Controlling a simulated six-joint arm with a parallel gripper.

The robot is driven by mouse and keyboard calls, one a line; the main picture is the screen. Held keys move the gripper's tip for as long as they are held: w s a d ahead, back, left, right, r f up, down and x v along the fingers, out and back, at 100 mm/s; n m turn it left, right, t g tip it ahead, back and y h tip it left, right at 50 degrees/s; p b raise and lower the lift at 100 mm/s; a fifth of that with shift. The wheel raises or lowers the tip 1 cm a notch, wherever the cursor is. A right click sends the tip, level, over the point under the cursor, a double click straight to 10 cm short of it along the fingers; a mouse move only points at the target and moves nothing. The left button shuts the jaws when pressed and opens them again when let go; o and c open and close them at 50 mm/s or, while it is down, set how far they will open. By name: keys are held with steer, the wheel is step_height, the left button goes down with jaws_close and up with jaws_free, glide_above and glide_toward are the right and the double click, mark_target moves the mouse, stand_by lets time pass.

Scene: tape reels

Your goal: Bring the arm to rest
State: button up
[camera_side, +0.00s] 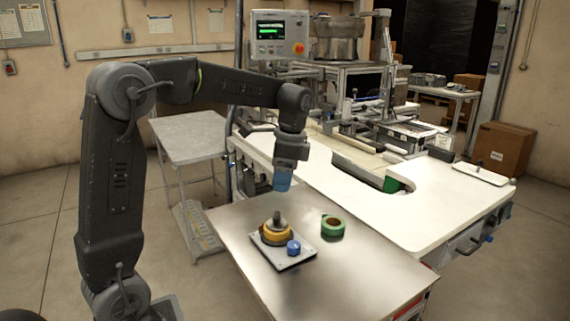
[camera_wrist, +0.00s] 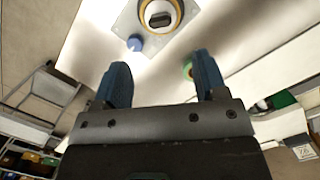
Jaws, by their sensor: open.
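My gripper (camera_side: 282,182) hangs above the metal table (camera_side: 243,222), over the far side of a square plate. In the wrist view its two blue fingers (camera_wrist: 162,82) stand apart with nothing between them. On the plate (camera_side: 300,259) sits a yellow reel (camera_side: 275,237) around a grey post (camera_side: 277,219). The reel also shows at the top of the wrist view (camera_wrist: 178,22), cut by the frame edge. A blue knob (camera_side: 293,247) is on the plate beside the reel. A green tape reel (camera_side: 333,227) lies on the table to the right of the plate, partly hidden by a finger in the wrist view (camera_wrist: 187,68).
A white-topped machine bench (camera_side: 400,215) adjoins the table behind and to the right. A control box with a green screen (camera_side: 279,34) stands behind my gripper. A grey side table (camera_side: 188,138) is at the left. The table front is clear.

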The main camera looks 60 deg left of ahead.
steer(key=s+d+r+n+t, duration=0.3)
steer(key=s+d, duration=0.6)
steer(key=shift+r+n+t, duration=0.25)
steer(key=shift+n+t, duration=0.05)
steer(key=shift+t, duration=0.1)
steer(key=s+d+f+n+t, duration=0.1)
steer(key=s, duration=0.1)
steer(key=s+d+f+n+t, duration=0.1)
steer(key=s+d+f, duration=0.1)
steer(key=s, duration=0.1)
steer(key=s+d+f+n+t+h, duration=0.1)
steer(key=s, duration=0.1)
steer(key=shift+s+d+f, duration=0.15)
steer(key=shift+s+d, duration=0.1)
steer(key=shift+s, duration=0.1)
steer(key=shift+c, duration=0.4)
steer(key=shift+s+f+n, duration=0.1)
steer(key=shift+n, duration=0.2)
steer(key=shift+c, duration=1.4)
step_height(320, 180, up, 4)
steer(key=n+g, duration=0.5)
steer(key=n, duration=0.6)
glide_above(277, 213)
step_height(277, 213, down, 14)
steer(key=shift+r, duration=0.25)
